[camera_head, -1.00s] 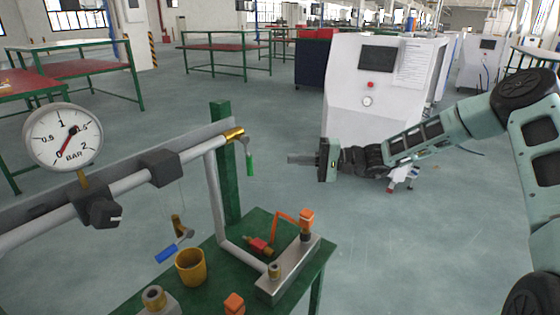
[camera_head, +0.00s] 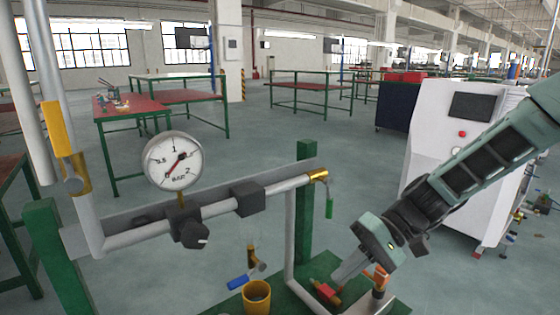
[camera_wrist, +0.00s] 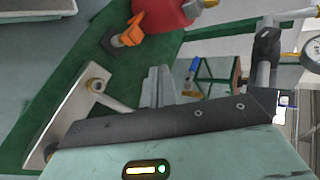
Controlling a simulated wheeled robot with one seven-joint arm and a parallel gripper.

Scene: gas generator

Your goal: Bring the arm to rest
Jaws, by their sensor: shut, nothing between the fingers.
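My arm reaches in from the right in the head view, with my gripper (camera_head: 350,266) pointing down and left over the right part of the green bench. Its fingers are together with nothing held. In the wrist view the grey fingers (camera_wrist: 158,86) point toward the green bench top (camera_wrist: 62,85). The orange-handled valve (camera_wrist: 125,36) and a metal block with a brass fitting (camera_wrist: 90,105) lie to their left. In the head view my gripper overlaps the area by the orange valve (camera_head: 377,278); I cannot tell whether it touches anything.
A pressure gauge (camera_head: 174,161) sits on a grey pipe (camera_head: 145,230) along the bench's back. A red object (camera_wrist: 162,14) shows in the wrist view. A white cabinet (camera_head: 440,137) stands behind my arm.

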